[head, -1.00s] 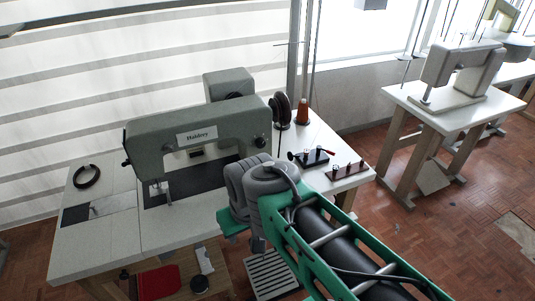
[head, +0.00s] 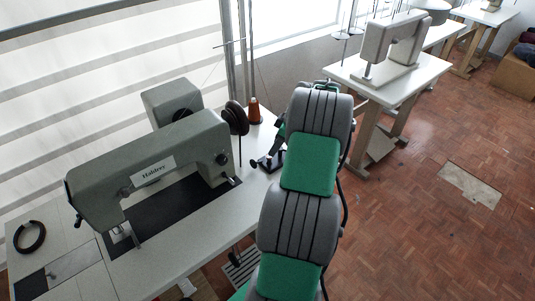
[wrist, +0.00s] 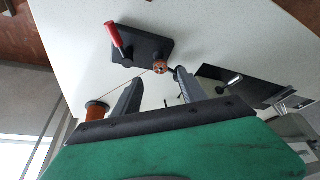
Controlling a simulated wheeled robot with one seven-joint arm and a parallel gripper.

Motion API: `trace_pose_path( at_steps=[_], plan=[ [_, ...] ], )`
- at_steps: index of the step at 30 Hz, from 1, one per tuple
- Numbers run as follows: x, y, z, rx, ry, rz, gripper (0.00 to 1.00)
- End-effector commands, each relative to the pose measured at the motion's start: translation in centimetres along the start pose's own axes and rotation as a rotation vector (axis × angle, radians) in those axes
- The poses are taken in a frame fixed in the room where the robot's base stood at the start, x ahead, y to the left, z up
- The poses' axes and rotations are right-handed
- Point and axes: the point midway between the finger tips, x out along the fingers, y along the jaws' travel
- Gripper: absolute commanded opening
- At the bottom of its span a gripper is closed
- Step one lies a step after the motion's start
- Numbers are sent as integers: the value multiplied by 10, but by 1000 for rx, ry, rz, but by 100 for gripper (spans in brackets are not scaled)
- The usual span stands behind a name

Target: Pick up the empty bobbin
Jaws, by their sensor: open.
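My gripper (wrist: 158,78) is open in the wrist view, its two dark fingers apart above the white table. A small copper-brown bobbin (wrist: 160,67) sits at the edge of a black winder block (wrist: 142,46) with a red-handled lever (wrist: 113,36). It lies just beyond the gap between the fingertips, near the right one, and nothing is gripped. A thread runs to it from an orange thread cone (wrist: 97,110). I cannot tell how much thread is on it. No clearly empty bobbin shows. In the head view my arm hides most of the winder block (head: 268,163).
A black ring (head: 30,237) lies at the table's left. Another machine table (head: 390,75) stands at back right.

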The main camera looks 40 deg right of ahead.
Motion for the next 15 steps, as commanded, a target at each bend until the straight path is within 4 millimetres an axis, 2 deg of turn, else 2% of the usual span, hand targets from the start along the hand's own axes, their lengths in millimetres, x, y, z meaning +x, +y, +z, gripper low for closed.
trace_pose_path(
  at_steps=[7, 15],
  plan=[
    [40, -2, 2, 2, -1, -3, 50],
    [46, -1, 4, 4, -1, 1, 49]
  ],
)
